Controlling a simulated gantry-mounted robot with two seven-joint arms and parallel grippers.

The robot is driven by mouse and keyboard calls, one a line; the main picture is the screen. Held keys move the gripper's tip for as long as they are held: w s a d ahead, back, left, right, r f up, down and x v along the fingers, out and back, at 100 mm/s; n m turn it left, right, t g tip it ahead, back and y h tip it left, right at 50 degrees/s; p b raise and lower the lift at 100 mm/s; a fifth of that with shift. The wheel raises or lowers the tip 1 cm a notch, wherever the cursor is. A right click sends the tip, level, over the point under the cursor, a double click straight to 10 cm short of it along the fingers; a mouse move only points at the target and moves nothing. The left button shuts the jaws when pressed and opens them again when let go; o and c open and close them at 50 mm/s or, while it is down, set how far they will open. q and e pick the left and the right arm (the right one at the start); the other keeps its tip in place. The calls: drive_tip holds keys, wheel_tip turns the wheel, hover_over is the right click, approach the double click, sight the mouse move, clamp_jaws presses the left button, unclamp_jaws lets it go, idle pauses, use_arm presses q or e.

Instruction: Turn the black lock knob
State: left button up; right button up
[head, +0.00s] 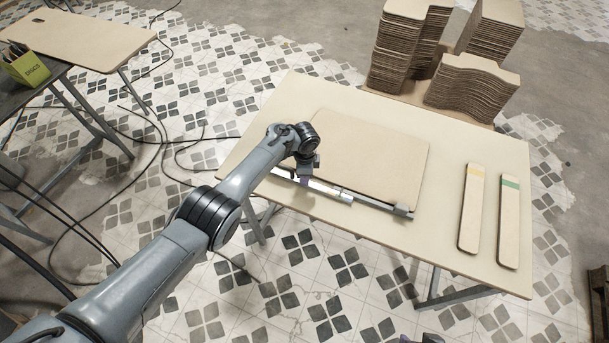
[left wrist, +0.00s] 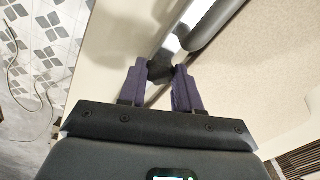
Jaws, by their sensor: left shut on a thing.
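The black lock knob (left wrist: 160,70) sits between the two purple fingers of my left gripper (left wrist: 160,78) in the left wrist view, beside a light metal rail (left wrist: 175,42). My left gripper is shut on the knob. In the head view my left gripper (head: 305,178) is at the front edge of a board on the table, and the arm and wrist hide the knob there. The metal rail (head: 345,196) runs along the board's front edge.
The flat board (head: 365,155) lies on a light wooden table (head: 285,100). Two narrow strips, with a yellow band (head: 470,215) and a green band (head: 508,225), lie at the right. Stacks of curved boards (head: 400,45) stand behind. Cables cross the floor at left.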

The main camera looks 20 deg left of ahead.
use_arm(q)
drive_tip(key=m+b, duration=0.2)
drive_tip(key=m, duration=0.3)
drive_tip(key=shift+f+m, duration=0.1)
drive_tip(key=shift+m, duration=0.2)
drive_tip(key=m+b, duration=0.1)
drive_tip(key=m, duration=0.2)
drive_tip(key=shift+b, duration=0.35)
drive_tip(key=shift+m+b, duration=0.55)
drive_tip(key=shift+m, duration=0.75)
drive_tip(key=o, duration=1.1)
drive_tip(key=shift+c, duration=0.2)
drive_tip(key=shift+r, duration=0.2)
